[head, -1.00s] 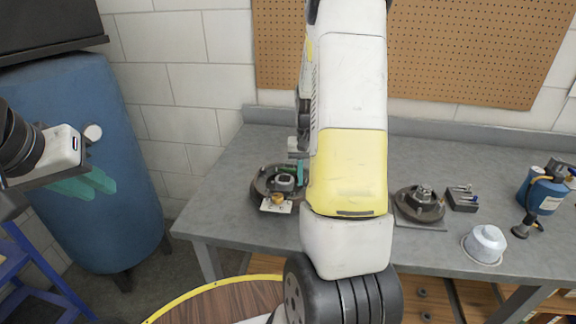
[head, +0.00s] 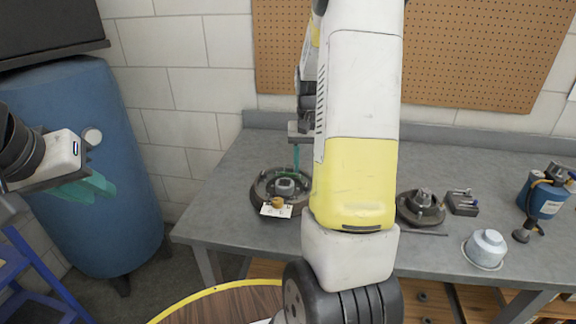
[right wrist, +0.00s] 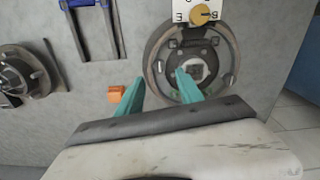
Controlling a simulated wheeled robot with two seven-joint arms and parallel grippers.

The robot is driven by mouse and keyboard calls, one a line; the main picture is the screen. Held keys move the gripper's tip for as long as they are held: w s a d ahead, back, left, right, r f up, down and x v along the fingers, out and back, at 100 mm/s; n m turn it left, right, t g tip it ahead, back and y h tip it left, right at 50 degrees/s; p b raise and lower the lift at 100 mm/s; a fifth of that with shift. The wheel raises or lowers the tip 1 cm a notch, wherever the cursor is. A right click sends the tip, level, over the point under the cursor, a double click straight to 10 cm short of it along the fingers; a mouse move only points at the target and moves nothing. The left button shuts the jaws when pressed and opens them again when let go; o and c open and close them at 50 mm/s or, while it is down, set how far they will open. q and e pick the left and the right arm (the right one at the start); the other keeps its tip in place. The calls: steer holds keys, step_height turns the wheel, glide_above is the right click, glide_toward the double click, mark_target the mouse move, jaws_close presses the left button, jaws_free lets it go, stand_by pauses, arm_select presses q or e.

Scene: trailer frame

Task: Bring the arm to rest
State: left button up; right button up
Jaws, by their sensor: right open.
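My right gripper (head: 297,157) hangs above the round dark brake-like assembly (head: 262,192) on the grey bench in the head view. In the right wrist view the right gripper (right wrist: 158,92) has its two teal fingers apart with nothing between them. The round assembly (right wrist: 226,68) lies beyond its fingers. My left gripper (head: 88,187) is at the far left of the head view, in front of the blue tank; its teal fingers overlap, so its opening is unclear.
A white card with a yellow knob (head: 277,203) sits at the assembly's front edge. A hub (head: 421,206), a small dark block (head: 462,203), a white cap (head: 487,247) and a blue bottle (head: 544,193) stand right on the bench. An orange block (right wrist: 116,94) lies near one finger.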

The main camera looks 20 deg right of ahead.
steer(key=shift+r, duration=0.95)
steer(key=s+a+r+n+t+y, duration=0.1)
steer(key=s+a+r+n+t, duration=0.15)
steer(key=s+a+r, duration=0.55)
steer(key=s+a+r+n+t+y, duration=0.1)
steer(key=s+a+r+n+t, duration=0.1)
steer(key=s+a+r, duration=0.5)
steer(key=s+a+t, duration=0.1)
steer(key=s+a, duration=0.1)
steer(key=s, duration=0.1)
steer(key=shift+s+a+r+t, duration=0.15)
steer(key=shift+a+r+t, duration=0.05)
steer(key=shift+r+t, duration=0.2)
steer(key=shift+n, duration=0.25)
